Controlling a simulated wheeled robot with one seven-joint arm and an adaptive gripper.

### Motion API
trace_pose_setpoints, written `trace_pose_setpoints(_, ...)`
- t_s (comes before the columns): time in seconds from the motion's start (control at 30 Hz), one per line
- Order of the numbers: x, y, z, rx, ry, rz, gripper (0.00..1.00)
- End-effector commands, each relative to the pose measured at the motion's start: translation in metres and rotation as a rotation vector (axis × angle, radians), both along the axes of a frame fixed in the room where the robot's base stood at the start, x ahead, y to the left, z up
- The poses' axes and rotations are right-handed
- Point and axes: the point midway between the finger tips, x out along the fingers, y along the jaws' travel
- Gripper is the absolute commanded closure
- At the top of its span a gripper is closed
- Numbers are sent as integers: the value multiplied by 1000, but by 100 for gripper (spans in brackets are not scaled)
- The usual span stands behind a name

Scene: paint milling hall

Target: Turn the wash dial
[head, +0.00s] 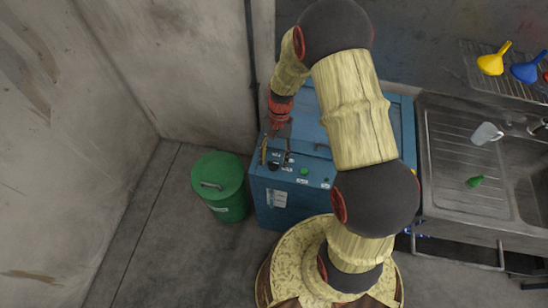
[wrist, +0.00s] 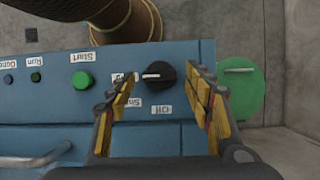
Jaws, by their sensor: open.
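The wash dial (wrist: 165,76) is a round black knob with a white pointer mark, on the front panel of a blue machine (head: 270,200). In the wrist view the mark points left, toward a label partly hidden by a finger. Other labels below the dial include "Off" (wrist: 161,110). My gripper (wrist: 161,74) is open, one yellow-padded finger on each side of the dial, with a gap to the right finger. I cannot tell whether the fingers touch it. In the head view my gripper (head: 277,152) is over the panel's left part.
A green start button (wrist: 82,80) and small Run and Done lamps sit along the panel. A green lidded bin (head: 218,172) stands left of the machine. A metal sink (head: 470,150) with funnels is at right. Concrete wall stands behind and at left.

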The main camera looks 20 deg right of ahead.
Motion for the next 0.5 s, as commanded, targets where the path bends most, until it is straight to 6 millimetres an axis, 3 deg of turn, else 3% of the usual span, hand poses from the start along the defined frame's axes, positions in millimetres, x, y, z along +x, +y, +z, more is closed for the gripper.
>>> trace_pose_setpoints(0.27, 3, -2, 7, 0, -2, 0, 48)
trace_pose_setpoints(0.5, 17, -12, 47, -1, -4, -1, 48)
